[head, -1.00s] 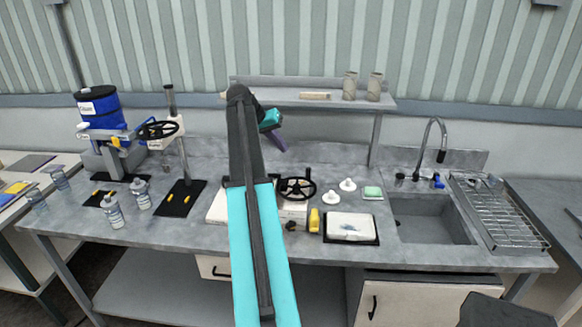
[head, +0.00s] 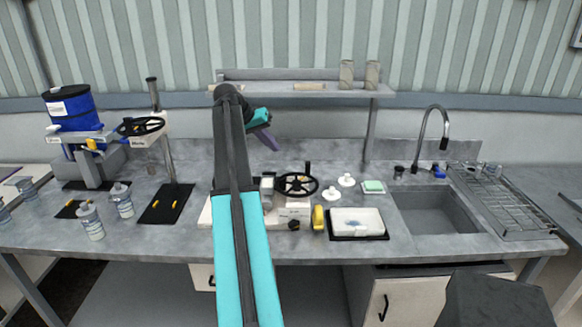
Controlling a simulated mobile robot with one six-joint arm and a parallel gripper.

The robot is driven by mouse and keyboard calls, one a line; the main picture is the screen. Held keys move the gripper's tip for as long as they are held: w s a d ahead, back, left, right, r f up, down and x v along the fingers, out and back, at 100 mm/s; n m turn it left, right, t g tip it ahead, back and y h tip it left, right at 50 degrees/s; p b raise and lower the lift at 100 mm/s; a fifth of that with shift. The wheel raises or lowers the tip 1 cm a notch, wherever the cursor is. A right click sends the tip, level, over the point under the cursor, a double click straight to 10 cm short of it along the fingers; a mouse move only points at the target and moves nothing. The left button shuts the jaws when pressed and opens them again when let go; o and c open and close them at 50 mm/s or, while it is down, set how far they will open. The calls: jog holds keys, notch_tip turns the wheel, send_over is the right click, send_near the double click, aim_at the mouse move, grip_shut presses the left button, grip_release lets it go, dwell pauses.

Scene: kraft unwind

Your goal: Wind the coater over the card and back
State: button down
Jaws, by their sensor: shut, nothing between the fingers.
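The coater is a pale low block with a black spoked handwheel (head: 297,184) that has an upright handle, standing on the middle of the bench. Its white bed (head: 205,216) shows only in part, since my arm crosses in front of it. I cannot make out the card on it. My gripper (head: 268,140), teal with dark purple fingers, is raised above the bench, behind and left of the handwheel and apart from it. It is shut and empty.
A stand with a wheel (head: 142,126) and water bottles (head: 91,221) are left.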

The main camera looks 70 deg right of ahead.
jog(key=shift+w, duration=0.1)
dwell(0.3)
jog(key=p, duration=0.4)
send_near(298, 175)
jog(key=d, duration=0.1)
jog(key=d+f, duration=0.2)
jog(key=shift+w+d, duration=0.2)
jog(key=shift+d, duration=0.15)
jog(key=shift+s+d+r+p, duration=0.1)
jog(key=shift+s+p, duration=0.15)
jog(key=shift+s, duration=0.25)
jog(key=shift+s+d+r+p, duration=0.1)
jog(key=shift+s+p, duration=0.1)
jog(key=shift+s, duration=0.3)
jog(key=shift+s+d+f+p, duration=0.1)
jog(key=shift+s+d+p, duration=0.1)
jog(key=shift+s, duration=0.3)
jog(key=shift+s+d+f+p, duration=0.1)
jog(key=shift+s+p, duration=0.1)
jog(key=shift+s, duration=0.25)
